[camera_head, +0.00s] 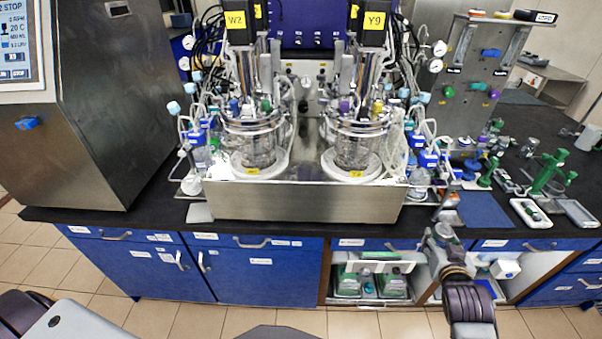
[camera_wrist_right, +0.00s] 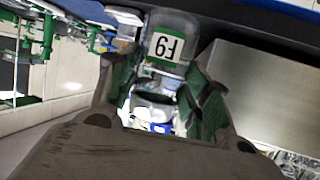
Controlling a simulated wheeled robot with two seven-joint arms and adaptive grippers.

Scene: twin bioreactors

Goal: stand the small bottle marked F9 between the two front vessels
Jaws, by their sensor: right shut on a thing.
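The small bottle marked F9 (camera_wrist_right: 165,45) is clear, with a green-edged white label that reads upside down in the right wrist view. My right gripper (camera_wrist_right: 153,82) is shut on it, with a green-padded finger on either side. In the head view my right gripper (camera_head: 447,207) is at the bench's front edge, right of the steel tray; the bottle is not clear there. The two front vessels, a left glass one (camera_head: 258,150) and a right glass one (camera_head: 354,150), stand on white round bases in the tray. My left gripper is out of view.
The steel tray (camera_head: 305,201) has a raised front wall. Bottles and tubing crowd both sides of the vessels. A blue mat (camera_head: 484,210) and small white trays (camera_head: 530,212) lie to the right. A large steel cabinet (camera_head: 110,100) stands at left. A gap shows between the vessel bases.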

